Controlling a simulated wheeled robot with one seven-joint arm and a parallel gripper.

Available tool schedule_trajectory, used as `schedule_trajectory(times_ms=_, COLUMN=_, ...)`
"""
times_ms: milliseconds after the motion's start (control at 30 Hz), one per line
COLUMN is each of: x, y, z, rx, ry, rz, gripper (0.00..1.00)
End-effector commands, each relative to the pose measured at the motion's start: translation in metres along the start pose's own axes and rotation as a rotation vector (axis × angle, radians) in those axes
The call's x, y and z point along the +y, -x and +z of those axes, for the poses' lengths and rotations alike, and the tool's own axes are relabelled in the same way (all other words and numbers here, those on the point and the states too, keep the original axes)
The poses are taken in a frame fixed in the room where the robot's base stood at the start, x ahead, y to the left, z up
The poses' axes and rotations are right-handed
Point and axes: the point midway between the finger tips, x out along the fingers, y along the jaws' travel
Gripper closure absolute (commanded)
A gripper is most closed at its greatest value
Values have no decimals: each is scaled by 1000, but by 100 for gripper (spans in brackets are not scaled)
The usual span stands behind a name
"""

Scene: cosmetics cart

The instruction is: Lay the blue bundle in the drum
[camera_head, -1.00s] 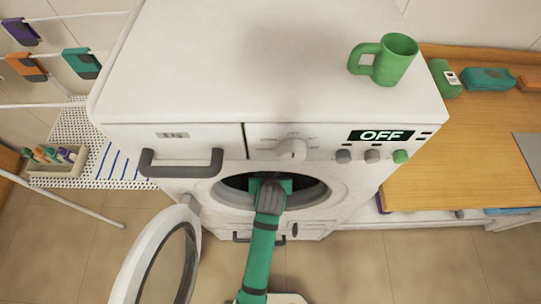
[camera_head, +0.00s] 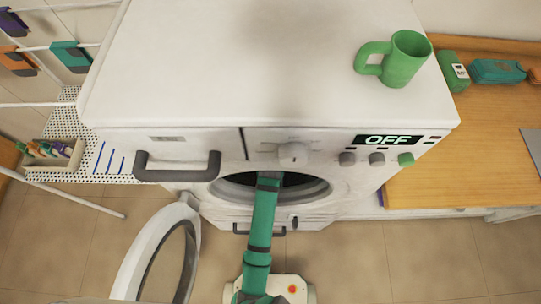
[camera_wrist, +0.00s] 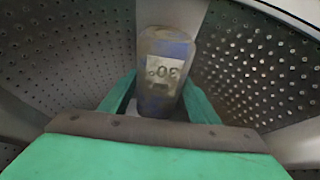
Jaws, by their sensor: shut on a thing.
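The blue bundle (camera_wrist: 165,68) shows in the wrist view, a dark blue roll with a pale label reading 30°. My gripper (camera_wrist: 158,98) is shut on it, one green finger on each side. Both are inside the drum (camera_wrist: 250,60), whose perforated metal wall surrounds them. I cannot tell whether the bundle touches the drum wall. In the head view the washer's round opening (camera_head: 318,190) is open and my green arm reaches into it. My gripper and the bundle are hidden there.
The round washer door (camera_head: 128,262) stands swung open at the left of the opening. A green mug (camera_head: 405,62) stands on the washer's top (camera_head: 200,60). A wooden counter (camera_head: 440,180) is at the right. A drying rack with hanging cloths (camera_head: 70,56) is at the left.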

Motion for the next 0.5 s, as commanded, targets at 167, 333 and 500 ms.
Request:
schedule_trajectory(times_ms=167, x=5, y=0, z=-4, rx=-99, ry=0, rz=6, gripper=71)
schedule_trajectory(times_ms=333, x=7, y=0, z=-5, rx=-175, ry=-8, rz=5, gripper=71)
schedule_trajectory(times_ms=500, x=9, y=-5, z=0, rx=-231, ry=-15, rz=7, gripper=71)
